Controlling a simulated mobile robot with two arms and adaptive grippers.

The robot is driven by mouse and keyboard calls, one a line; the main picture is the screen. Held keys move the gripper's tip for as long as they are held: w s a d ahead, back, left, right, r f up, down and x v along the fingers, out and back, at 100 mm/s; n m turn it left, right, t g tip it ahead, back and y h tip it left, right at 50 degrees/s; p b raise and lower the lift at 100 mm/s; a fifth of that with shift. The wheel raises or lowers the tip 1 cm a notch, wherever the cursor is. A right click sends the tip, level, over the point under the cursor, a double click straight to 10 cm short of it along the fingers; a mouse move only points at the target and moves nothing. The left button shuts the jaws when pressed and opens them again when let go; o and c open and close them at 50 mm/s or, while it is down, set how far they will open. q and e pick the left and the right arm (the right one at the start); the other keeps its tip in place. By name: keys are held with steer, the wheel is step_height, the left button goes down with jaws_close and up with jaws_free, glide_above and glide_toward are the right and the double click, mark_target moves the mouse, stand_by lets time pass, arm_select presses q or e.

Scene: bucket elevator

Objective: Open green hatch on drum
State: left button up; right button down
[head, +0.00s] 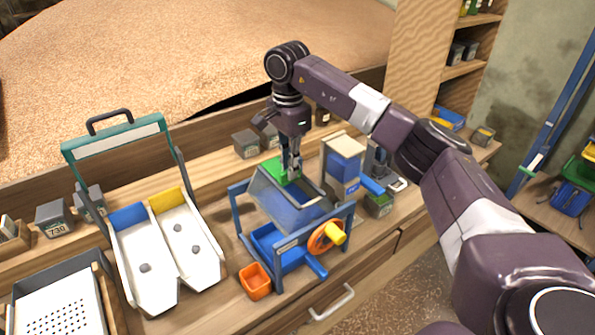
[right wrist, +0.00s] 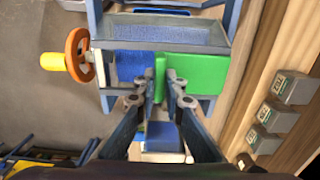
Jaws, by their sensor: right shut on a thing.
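The drum (head: 290,206) is a grey-blue box in a blue frame on the bench. An orange wheel with a yellow knob (head: 326,237) is on its side; the wheel also shows in the right wrist view (right wrist: 77,56). The green hatch (head: 271,167) is at the drum's upper back edge; it also shows in the right wrist view (right wrist: 207,73), beside a blue interior or panel. My right gripper (head: 291,176) points down at the hatch, its fingers close together and shut on its green part. The fingertips hide the exact grip. My left gripper is not in view.
A white two-lane chute (head: 172,255) with a green-framed handle stands left of the drum. An orange cup (head: 255,281) sits in front. A blue-and-white box (head: 342,165) stands close right of the gripper. Small grey boxes (head: 246,143) line the back ledge.

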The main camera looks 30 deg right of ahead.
steer(key=shift+w, duration=0.15)
steer(key=c, duration=2)
jaws_free()
steer(key=shift+c, duration=0.2)
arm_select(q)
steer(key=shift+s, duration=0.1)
arm_select(e)
steer(key=shift+o, duration=0.3)
steer(key=shift+r, duration=0.15)
step_height(320, 180, up, 12)
